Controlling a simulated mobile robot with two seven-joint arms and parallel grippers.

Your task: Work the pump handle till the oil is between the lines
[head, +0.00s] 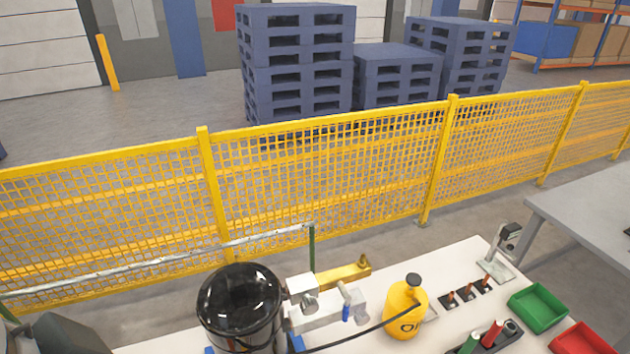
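A black hose (360,337) runs from the can to the lower left. A glossy black tank (240,308) stands left of it. Between them are light grey fittings (300,288), a small blue lever (346,312) and a brass bar (340,275). No oil level or lines can be made out. Neither gripper shows.
Black stands with copper-coloured pins (468,291), a green bin (538,307), a red bin (582,340) and a dark holder (492,340) lie to the right. A grey table (585,215) is at right. A yellow mesh fence (330,175) closes off the back.

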